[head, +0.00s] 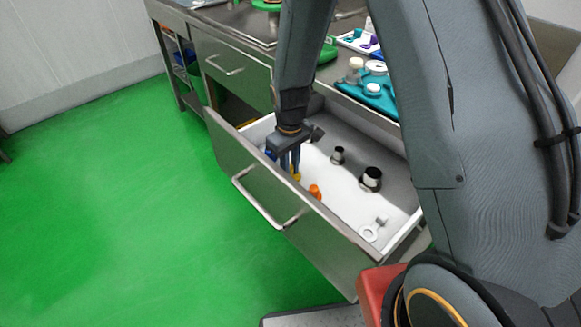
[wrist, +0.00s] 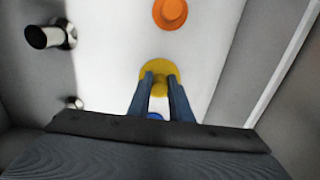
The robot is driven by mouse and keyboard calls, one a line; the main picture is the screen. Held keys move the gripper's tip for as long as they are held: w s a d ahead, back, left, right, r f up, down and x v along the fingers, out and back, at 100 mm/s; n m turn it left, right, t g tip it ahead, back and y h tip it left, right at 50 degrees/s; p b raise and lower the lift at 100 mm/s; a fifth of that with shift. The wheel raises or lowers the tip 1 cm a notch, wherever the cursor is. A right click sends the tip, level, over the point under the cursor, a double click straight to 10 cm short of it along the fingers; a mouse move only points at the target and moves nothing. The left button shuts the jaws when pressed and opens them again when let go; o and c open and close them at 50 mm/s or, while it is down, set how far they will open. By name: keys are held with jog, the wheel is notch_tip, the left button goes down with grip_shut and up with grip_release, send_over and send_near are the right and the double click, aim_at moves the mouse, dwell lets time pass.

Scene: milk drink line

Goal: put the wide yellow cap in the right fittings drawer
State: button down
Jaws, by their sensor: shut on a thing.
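The wide yellow cap (wrist: 158,70) is between my fingertips in the wrist view, low over the white floor of the open drawer. It shows in the head view as a small yellow patch (head: 296,176), mostly hidden by the fingers. My gripper (head: 290,168) points down inside the drawer and is shut on the cap. It also shows in the wrist view (wrist: 160,82). I cannot tell whether the cap touches the drawer floor. The open drawer (head: 345,200) has a white floor and a steel front with a bar handle.
An orange cap (head: 315,191) lies beside the yellow one. Two dark-and-metal fittings (head: 371,178) (head: 338,155) stand farther in, and a pale ring piece (head: 369,233) lies near the right end. A blue piece (wrist: 154,116) is behind the fingers. A closed drawer (head: 232,68) is at the left.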

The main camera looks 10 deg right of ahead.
jog(key=c, duration=1.6)
grip_release()
notch_tip(320, 180, up, 12)
jog(key=s+d+r+m, duration=0.3)
jog(key=s+d, duration=0.3)
jog(key=s+d+r+m, duration=0.2)
jog(key=s+d+m, duration=0.1)
jog(key=s+d, duration=0.2)
jog(key=s+d+r+m, duration=0.3)
jog(key=s+d, duration=0.3)
jog(key=s, duration=0.2)
jog(key=shift+s+d+r, duration=0.3)
jog(key=shift+s+d, duration=0.05)
jog(key=shift+s, duration=0.05)
